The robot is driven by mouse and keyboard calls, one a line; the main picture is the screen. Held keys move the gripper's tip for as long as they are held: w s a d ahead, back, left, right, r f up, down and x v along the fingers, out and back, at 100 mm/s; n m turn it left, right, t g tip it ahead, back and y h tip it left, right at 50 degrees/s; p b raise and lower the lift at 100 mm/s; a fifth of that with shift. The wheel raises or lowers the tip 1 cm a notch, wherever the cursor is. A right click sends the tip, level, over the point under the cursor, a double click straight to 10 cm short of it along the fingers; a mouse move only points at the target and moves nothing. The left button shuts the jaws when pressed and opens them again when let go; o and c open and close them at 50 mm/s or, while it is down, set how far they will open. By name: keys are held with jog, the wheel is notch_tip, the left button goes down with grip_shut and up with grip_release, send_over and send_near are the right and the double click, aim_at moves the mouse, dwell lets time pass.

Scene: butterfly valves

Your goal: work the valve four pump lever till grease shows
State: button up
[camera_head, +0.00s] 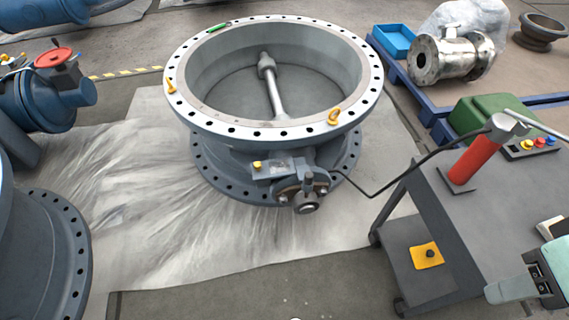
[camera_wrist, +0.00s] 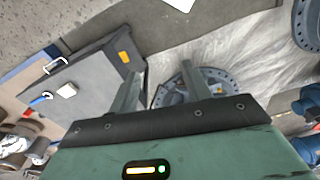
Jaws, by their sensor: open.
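A large grey butterfly valve (camera_head: 205,120) lies flat with its bore facing up in the head view. A gearbox (camera_head: 290,175) sits on its near side; no valve number is legible. A black hose (camera_head: 405,172) runs from there to a red hand pump (camera_head: 471,158) standing on a grey cart. The pale pump lever (camera_head: 540,124) reaches right from the pump's head and leaves the picture. I see no grease. My gripper (camera_wrist: 162,69) is open and empty in the wrist view, with the valve (camera_wrist: 221,77) partly hidden beyond its fingers. Its contact with the lever is not shown.
The cart (camera_head: 412,225) stands at right, with a yellow pad (camera_head: 428,256) on its lower shelf. A button box (camera_head: 530,147) and a green case (camera_head: 487,118) are near the pump. A blue pallet (camera_head: 395,62) stands behind. Wrinkled sheeting (camera_head: 140,220) covers floor at left.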

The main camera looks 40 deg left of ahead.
grip_shut()
jog(key=w+d+r+n+p, duration=0.1)
jog(key=w+r+n+p, duration=0.5)
jog(key=w, duration=0.3)
jog(key=w+d+r+n+p, duration=0.1)
jog(key=w+r+n+p, duration=0.45)
jog(key=w, duration=0.35)
jog(key=w+d+r+n+p, duration=0.2)
jog(key=w+d+n+p, duration=0.2)
jog(key=w, duration=0.3)
jog(key=w+d+r+n+p, duration=0.3)
jog(key=w+d+n+p, duration=0.1)
jog(key=w+d, duration=0.2)
jog(key=shift+w+d+h+p, duration=0.3)
jog(key=shift+w+d+p, duration=0.05)
jog(key=shift+w, duration=0.4)
jog(key=shift+n, duration=0.25)
